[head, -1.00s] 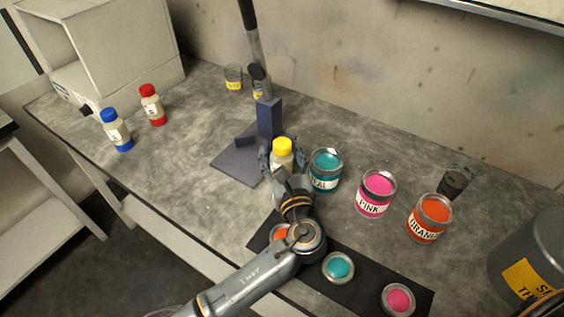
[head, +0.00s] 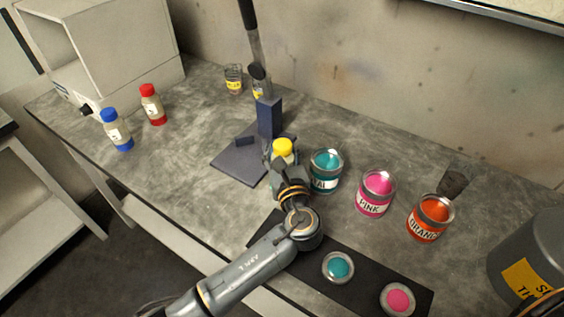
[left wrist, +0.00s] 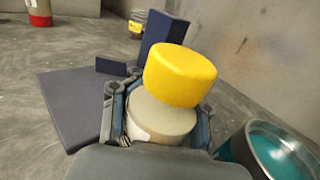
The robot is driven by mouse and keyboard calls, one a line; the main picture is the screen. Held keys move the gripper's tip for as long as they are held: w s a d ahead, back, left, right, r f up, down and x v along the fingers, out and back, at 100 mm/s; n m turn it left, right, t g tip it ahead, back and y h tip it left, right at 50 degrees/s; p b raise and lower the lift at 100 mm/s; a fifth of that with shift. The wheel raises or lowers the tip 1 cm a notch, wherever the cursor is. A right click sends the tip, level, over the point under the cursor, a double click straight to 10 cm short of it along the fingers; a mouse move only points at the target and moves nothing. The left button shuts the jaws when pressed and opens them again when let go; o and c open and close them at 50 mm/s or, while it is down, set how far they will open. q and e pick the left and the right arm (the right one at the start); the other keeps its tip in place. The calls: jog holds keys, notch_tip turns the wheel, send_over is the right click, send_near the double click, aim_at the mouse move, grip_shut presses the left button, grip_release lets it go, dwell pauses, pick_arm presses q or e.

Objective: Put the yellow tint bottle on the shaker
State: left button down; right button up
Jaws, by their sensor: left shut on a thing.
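The yellow tint bottle, with a yellow cap (head: 283,147) and pale body, is upright in my left gripper (head: 281,160). In the left wrist view its cap (left wrist: 180,75) stands above the fingers (left wrist: 160,122), which are shut around the pale body. Its base is hidden, so I cannot tell whether it touches the bench. Just behind and left is a dark blue-grey flat plate (head: 236,164) with an upright post (head: 269,118) and a small block. A white box with a knob (head: 110,50) stands at the far left. I cannot tell which is the shaker. My right gripper is not in view.
An open teal can (head: 325,180) stands close right of my left gripper. Pink (head: 373,202) and orange (head: 425,228) cans follow. Blue-capped (head: 117,134) and red-capped (head: 153,107) bottles stand left. The left-middle bench is clear.

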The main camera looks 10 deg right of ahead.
aim_at(275, 145)
pick_arm(q)
jog(key=shift+r, duration=0.15)
jog(key=shift+r, duration=0.2)
jog(key=s+r, duration=0.1)
jog(key=r, duration=0.1)
jog(key=s+a+r, duration=0.1)
jog(key=r, duration=0.2)
jog(key=s+r, duration=0.2)
jog(key=shift+a+r, duration=0.25)
jog(key=shift+r, duration=0.15)
jog(key=s+a+r, duration=0.4)
jog(key=s+r, duration=0.1)
jog(key=s, duration=0.4)
jog(key=w+a+f, duration=0.2)
jog(key=a+f, duration=0.6)
jog(key=a, duration=0.4)
jog(key=s+a+f, duration=0.5)
jog(key=s+a, duration=0.3)
jog(key=a, duration=0.4)
jog(key=shift+s+a, duration=0.25)
jog(key=shift+a, duration=0.1)
